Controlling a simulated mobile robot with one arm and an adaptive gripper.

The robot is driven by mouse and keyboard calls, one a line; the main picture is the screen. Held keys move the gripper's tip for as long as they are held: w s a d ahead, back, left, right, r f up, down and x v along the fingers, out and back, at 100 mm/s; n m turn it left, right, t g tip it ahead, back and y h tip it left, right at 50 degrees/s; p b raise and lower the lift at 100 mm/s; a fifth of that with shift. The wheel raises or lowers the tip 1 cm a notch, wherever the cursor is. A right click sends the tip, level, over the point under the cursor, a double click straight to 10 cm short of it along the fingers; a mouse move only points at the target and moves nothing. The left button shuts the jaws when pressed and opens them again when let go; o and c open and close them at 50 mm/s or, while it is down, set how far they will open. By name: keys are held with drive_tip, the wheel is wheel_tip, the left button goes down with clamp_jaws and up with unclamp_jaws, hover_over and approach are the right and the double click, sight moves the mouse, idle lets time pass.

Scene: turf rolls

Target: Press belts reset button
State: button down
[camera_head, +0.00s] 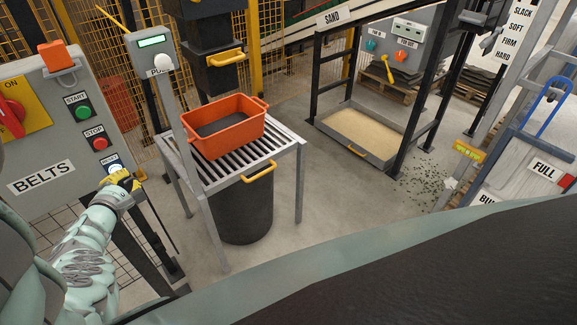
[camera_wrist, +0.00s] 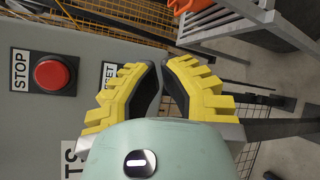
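The grey belts control panel (camera_head: 40,140) stands at the left in the head view, with a BELTS label. Its reset button (camera_head: 115,169) is a small, pale, lit button under a RESET label, below the red stop button (camera_head: 99,143). My gripper (camera_head: 132,181), with yellow-and-black fingers, is right at the reset button's lower right; I cannot tell whether it touches. In the wrist view the fingertips (camera_wrist: 161,64) are nearly together with nothing between them. There a finger covers part of the RESET label (camera_wrist: 109,72) and the button is hidden. The stop button (camera_wrist: 53,74) shows to the left.
A green start button (camera_head: 83,112) and a red rotary switch (camera_head: 12,117) are on the same panel. A slatted roller table (camera_head: 255,165) with an orange crate (camera_head: 262,113) stands to the right, behind a post with a green display (camera_head: 152,42). A sand tray (camera_head: 390,155) is farther right.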

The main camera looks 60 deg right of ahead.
idle(1.2)
drive_tip(key=shift+w+d+b, duration=0.15)
drive_tip(key=shift+w+b, duration=0.25)
drive_tip(key=shift+b, duration=0.05)
drive_tip(key=shift+w+d+b, duration=0.1)
drive_tip(key=shift+w+b, duration=0.25)
drive_tip(key=shift+b, duration=0.1)
idle(0.6)
idle(0.4)
drive_tip(key=shift+s+a+p, duration=0.2)
drive_tip(key=shift+s+p, duration=0.5)
drive_tip(key=shift+s, duration=0.05)
drive_tip(key=shift+s+a+p, duration=0.2)
drive_tip(key=shift+s+p, duration=0.25)
drive_tip(key=shift+s, duration=0.35)
drive_tip(key=shift+s+a+p, duration=0.25)
drive_tip(key=shift+s+p, duration=0.15)
drive_tip(key=shift+s, duration=0.45)
drive_tip(key=shift+s+a+p, duration=0.2)
drive_tip(key=shift+s+p, duration=0.25)
drive_tip(key=shift+s, duration=0.35)
